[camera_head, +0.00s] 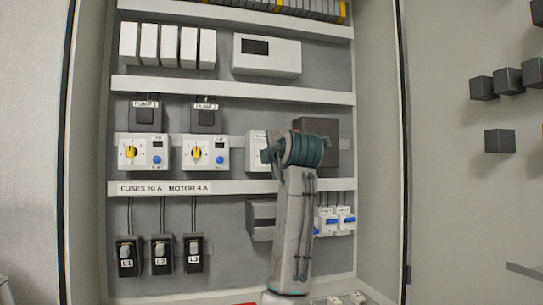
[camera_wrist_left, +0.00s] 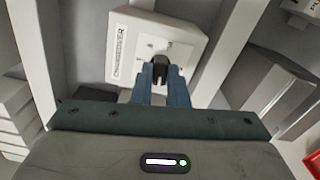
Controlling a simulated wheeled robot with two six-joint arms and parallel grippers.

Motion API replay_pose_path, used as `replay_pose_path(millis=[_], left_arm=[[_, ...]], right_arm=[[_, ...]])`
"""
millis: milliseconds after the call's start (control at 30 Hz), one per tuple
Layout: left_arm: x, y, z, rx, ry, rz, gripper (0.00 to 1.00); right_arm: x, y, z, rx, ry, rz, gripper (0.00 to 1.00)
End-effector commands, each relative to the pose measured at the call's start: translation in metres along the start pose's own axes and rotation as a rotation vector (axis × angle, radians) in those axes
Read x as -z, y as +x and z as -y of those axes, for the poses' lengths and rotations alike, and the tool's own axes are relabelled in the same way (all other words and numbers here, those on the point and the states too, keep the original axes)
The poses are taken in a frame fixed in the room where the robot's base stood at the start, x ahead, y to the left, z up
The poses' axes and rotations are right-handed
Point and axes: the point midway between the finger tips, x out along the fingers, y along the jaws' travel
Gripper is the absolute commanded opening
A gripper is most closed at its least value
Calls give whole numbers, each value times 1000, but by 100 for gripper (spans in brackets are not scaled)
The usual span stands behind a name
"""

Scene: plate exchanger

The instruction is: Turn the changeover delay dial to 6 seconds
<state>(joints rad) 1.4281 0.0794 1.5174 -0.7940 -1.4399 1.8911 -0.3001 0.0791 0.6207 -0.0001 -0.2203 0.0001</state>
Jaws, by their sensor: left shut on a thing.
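The white changeover module (camera_head: 254,148) sits on the middle rail in the head view, mostly hidden behind my left wrist. In the left wrist view the module (camera_wrist_left: 140,28) shows its changeover label on the left side of its face. The dark delay dial (camera_wrist_left: 160,67) sits on its face between the fingers of my left gripper (camera_wrist_left: 165,82), which is shut on it. The dial's scale and pointer reading cannot be made out. In the head view my left arm covers the dial and the fingertips. My right gripper is not in view.
A dark grey box (camera_head: 333,152) is just right of my wrist. Terminals with blue levers (camera_head: 334,221) sit lower right. Cabinet side walls bound the space.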

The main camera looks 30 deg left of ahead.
Motion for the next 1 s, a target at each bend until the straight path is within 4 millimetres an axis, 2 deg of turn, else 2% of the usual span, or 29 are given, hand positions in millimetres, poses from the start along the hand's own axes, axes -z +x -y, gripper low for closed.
replay_pose_path(millis=[367,1000], left_arm=[[0,0,2,2,124,-1,0],[0,0,2,2,706,-1,0]], right_arm=[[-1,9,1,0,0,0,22],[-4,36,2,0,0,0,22]])
